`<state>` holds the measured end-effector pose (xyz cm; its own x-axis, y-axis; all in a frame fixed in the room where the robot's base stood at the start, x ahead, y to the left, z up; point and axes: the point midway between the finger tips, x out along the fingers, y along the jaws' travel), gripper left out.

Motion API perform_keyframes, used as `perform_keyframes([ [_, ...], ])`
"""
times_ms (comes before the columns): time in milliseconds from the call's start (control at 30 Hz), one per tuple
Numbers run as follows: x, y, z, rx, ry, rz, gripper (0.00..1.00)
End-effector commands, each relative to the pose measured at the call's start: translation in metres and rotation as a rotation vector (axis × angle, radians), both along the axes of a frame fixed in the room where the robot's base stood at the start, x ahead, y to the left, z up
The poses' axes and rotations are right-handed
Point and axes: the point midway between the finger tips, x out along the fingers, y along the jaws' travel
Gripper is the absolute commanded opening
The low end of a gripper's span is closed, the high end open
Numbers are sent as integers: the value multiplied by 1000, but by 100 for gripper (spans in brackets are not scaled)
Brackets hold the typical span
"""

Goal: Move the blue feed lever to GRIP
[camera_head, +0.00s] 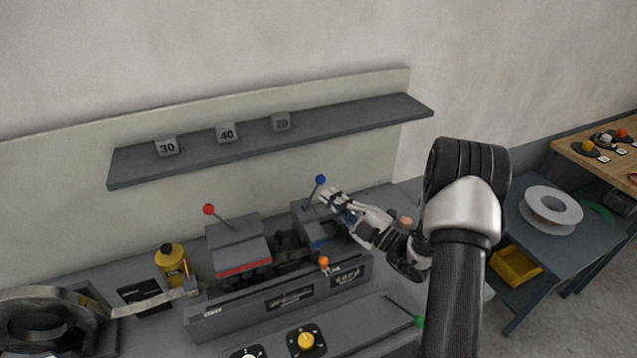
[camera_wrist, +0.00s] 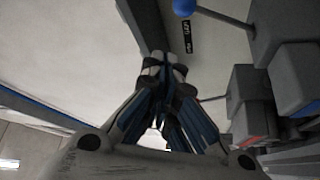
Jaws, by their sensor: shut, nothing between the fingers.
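The blue feed lever has a blue ball knob (camera_head: 320,180) on a thin rod. The rod leans up and to the right from the grey housing (camera_head: 312,212) at the right of the machine. My gripper (camera_head: 325,196) is shut and empty. Its fingertips are close to the lever rod, just below the knob in the head view; I cannot tell whether they touch it. In the wrist view the blue knob (camera_wrist: 184,7) is at the top edge, beyond the closed fingertips (camera_wrist: 163,68) and apart from them. A small black label (camera_wrist: 187,36) there is too small to read surely.
A red-knobbed lever (camera_head: 209,210) stands on the left housing. An orange knob (camera_head: 324,262) and a green-tipped lever (camera_head: 418,321) are in front. A shelf (camera_head: 365,118) with blocks 30, 40 and 20 hangs behind. A yellow bottle (camera_head: 172,264) stands left.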

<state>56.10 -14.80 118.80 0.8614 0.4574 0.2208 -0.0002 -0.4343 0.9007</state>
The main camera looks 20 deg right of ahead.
Motion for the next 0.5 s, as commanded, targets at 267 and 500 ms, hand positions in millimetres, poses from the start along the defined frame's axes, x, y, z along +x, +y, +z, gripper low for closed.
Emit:
perform_keyframes([
  [267, -23, -8, -9, 1, -1, 3, 0],
  [500, -24, -8, -10, 0, -1, 4, 0],
])
